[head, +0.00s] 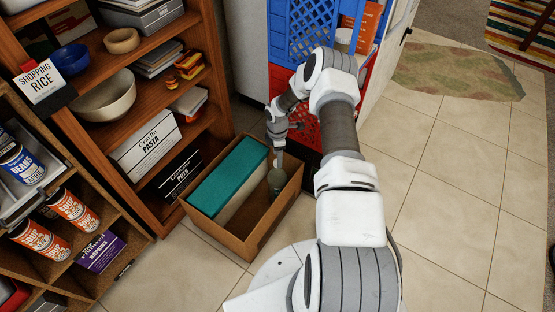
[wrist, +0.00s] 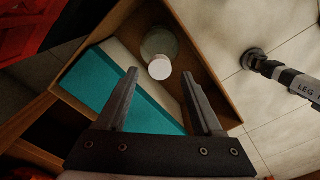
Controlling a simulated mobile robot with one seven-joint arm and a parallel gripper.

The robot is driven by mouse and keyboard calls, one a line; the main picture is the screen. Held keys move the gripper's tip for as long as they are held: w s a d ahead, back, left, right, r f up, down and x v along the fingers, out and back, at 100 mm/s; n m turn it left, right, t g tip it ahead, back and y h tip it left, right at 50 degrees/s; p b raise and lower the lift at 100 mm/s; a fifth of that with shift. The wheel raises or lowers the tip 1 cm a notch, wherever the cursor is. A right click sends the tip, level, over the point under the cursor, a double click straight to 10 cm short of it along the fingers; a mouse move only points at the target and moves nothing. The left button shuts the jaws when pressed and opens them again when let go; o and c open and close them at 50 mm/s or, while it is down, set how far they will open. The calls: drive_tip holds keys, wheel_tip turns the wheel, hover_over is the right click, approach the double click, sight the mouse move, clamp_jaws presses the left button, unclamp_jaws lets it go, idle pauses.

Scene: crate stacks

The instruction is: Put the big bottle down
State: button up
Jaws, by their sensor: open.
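The big bottle (head: 276,181) is pale green and stands in an open cardboard box (head: 222,234), at the right part of the box in the head view. In the wrist view its white cap (wrist: 160,70) faces the camera and its round body (wrist: 158,42) shows behind the cap. My gripper (head: 279,154) is above the bottle, pointing down into the box. In the wrist view the fingers (wrist: 160,75) are spread apart, with the cap in line with the gap between their tips. Contact between fingers and bottle cannot be made out.
A teal-topped box (head: 228,172) fills the left part of the cardboard box. A wooden shelf (head: 150,125) with pasta boxes and bowls stands at left. Blue (head: 303,25) and red crates stand behind. Open tiled floor (head: 455,190) lies at right.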

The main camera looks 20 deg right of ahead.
wheel_tip(320, 180, up, 27)
drive_tip(key=a+m+t+h+p, duration=0.1)
drive_tip(key=a+m+p, duration=0.1)
drive_tip(key=m, duration=0.1)
drive_tip(key=s+a+r+m+t+h, duration=0.1)
drive_tip(key=s+a+r+m, duration=0.15)
drive_tip(key=r, duration=0.55)
drive_tip(key=s+a+r+m, duration=0.1)
drive_tip(key=s+r, duration=0.3)
drive_tip(key=r, duration=0.4)
drive_tip(key=s+a+r+m+t, duration=0.1)
drive_tip(key=s+a+r+m, duration=0.1)
drive_tip(key=s, duration=0.6)
drive_tip(key=s+a+r+m+t+y, duration=0.1)
drive_tip(key=s+a+r+m, duration=0.2)
drive_tip(key=s, duration=0.5)
drive_tip(key=s+a+r+m+t+y, duration=0.1)
drive_tip(key=s+a+r+m, duration=0.1)
drive_tip(key=s+r+m, duration=0.2)
drive_tip(key=s+r, duration=0.2)
drive_tip(key=s, duration=0.2)
drive_tip(key=shift+s+a+r+t, duration=0.15)
drive_tip(key=shift+a+r+t, duration=0.05)
drive_tip(key=shift+a+t, duration=0.15)
drive_tip(key=shift+r, duration=0.1)
